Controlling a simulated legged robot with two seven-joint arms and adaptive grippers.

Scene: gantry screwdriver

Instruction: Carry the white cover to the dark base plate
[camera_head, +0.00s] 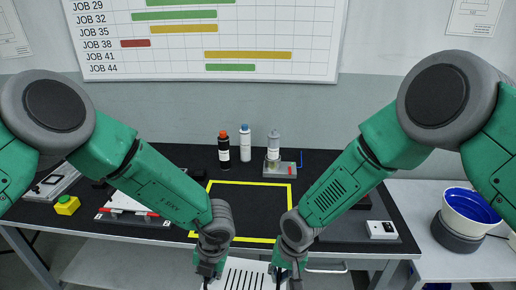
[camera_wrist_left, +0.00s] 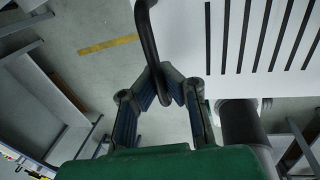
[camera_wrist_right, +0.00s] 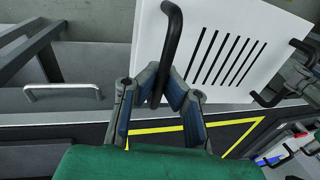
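The white cover (camera_head: 243,276) is a pale slotted panel with black handles at its sides, held in front of the table at the bottom of the head view. My left gripper (camera_head: 208,272) is shut on one black handle (camera_wrist_left: 148,40), seen in the left wrist view. My right gripper (camera_head: 286,277) is shut on the other black handle (camera_wrist_right: 172,40), seen in the right wrist view. The cover's lower part is cut off in the head view. A yellow-outlined rectangle (camera_head: 250,184) lies on the black tabletop; I cannot make out a separate dark base plate inside it.
Bottles (camera_head: 245,143) and a small grey fixture (camera_head: 282,168) stand behind the rectangle. A yellow button box (camera_head: 67,205) is at the left, a white box (camera_head: 382,230) at the right. A blue-lined bowl (camera_head: 470,205) stands on the side table. The rectangle's visible inside looks clear.

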